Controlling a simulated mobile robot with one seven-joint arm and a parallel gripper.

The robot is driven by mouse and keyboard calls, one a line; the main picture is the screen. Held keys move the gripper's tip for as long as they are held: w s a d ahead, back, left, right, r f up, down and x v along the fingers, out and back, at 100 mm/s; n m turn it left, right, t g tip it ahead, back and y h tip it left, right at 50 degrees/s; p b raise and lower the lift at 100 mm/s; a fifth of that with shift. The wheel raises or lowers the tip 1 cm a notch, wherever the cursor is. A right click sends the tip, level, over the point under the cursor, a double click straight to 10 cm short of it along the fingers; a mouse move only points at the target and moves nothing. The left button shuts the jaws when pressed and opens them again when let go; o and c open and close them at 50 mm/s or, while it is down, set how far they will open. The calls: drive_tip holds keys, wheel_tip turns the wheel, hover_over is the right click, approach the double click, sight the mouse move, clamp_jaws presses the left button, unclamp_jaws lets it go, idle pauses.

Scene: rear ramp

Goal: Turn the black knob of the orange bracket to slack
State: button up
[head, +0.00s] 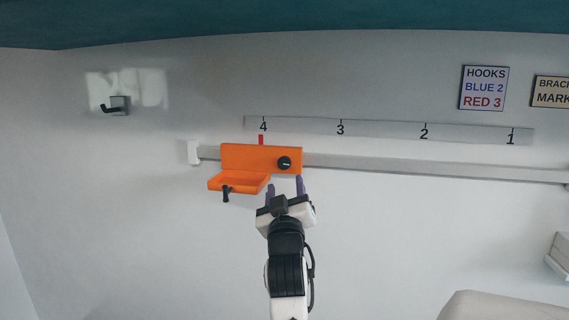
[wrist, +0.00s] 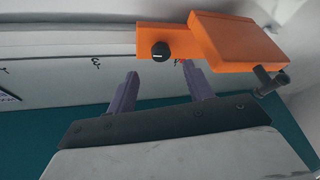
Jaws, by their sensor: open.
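The orange bracket (head: 235,158) sits on the wall rail at the left, near the number 4. Its black knob (head: 285,163) is on the right part of its back plate and has a pale mark. In the wrist view the bracket (wrist: 236,42) is upside down, with the knob (wrist: 160,51) at its left end. My gripper (head: 285,184) is open, with its purple fingers just below the knob in the head view. In the wrist view the gripper (wrist: 162,82) has nothing between its fingers, and the knob is beyond the fingertips, apart from them.
A grey rail (head: 420,168) runs along the wall under a strip numbered 4 to 1 (head: 380,129). A red mark (head: 261,139) stands above the bracket. A black hook (head: 117,105) is at the upper left, and signs (head: 484,88) hang at the right.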

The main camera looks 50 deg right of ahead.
sight(285, 166)
drive_tip(key=p+x, duration=0.2)
drive_tip(key=x, duration=0.5)
drive_tip(key=shift+w, duration=0.1)
drive_tip(key=c, duration=1)
drive_tip(key=shift+o, duration=0.2)
